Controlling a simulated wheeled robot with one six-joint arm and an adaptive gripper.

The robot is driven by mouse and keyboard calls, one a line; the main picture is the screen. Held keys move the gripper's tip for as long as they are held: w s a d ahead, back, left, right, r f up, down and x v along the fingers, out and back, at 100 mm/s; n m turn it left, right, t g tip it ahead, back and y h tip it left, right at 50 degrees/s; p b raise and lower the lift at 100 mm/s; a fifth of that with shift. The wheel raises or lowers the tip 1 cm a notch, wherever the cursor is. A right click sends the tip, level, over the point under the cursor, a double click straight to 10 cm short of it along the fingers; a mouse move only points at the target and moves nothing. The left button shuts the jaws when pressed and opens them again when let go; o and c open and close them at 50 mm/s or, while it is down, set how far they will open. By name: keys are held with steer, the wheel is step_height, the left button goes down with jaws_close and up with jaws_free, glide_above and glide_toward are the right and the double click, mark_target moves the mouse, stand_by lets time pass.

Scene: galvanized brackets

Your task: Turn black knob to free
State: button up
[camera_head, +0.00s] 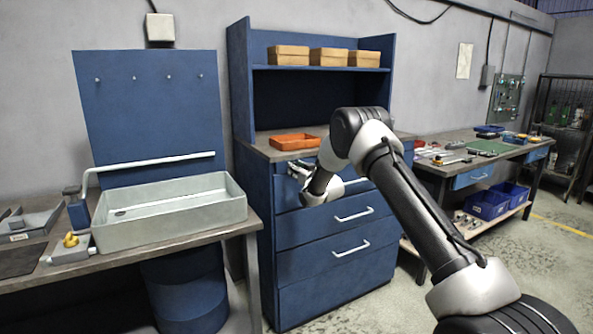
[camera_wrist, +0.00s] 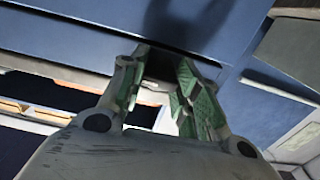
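I cannot make out a black knob for certain in either view. My gripper (camera_head: 297,171) is at the upper front of the blue drawer cabinet (camera_head: 315,265), partly hidden by its own wrist. In the wrist view my gripper (camera_wrist: 157,65) has its two green-padded fingers apart, close to a blue panel (camera_wrist: 85,28). A dark patch lies between and beyond the fingertips; I cannot tell whether it is shadow or a part. A yellow knob (camera_head: 71,239) sits on a small grey box on the left bench.
An orange tray (camera_head: 294,141) stands on the cabinet top under a shelf with cardboard boxes (camera_head: 328,57). A metal sink basin (camera_head: 175,212) is on the left bench. A workbench with tools and blue bins (camera_head: 487,204) is at right. My arm covers part of the cabinet.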

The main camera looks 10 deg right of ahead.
steer(key=shift+n, duration=0.3)
steer(key=shift+c, duration=0.3)
steer(key=shift+n, duration=8.6)
steer(key=o, duration=1)
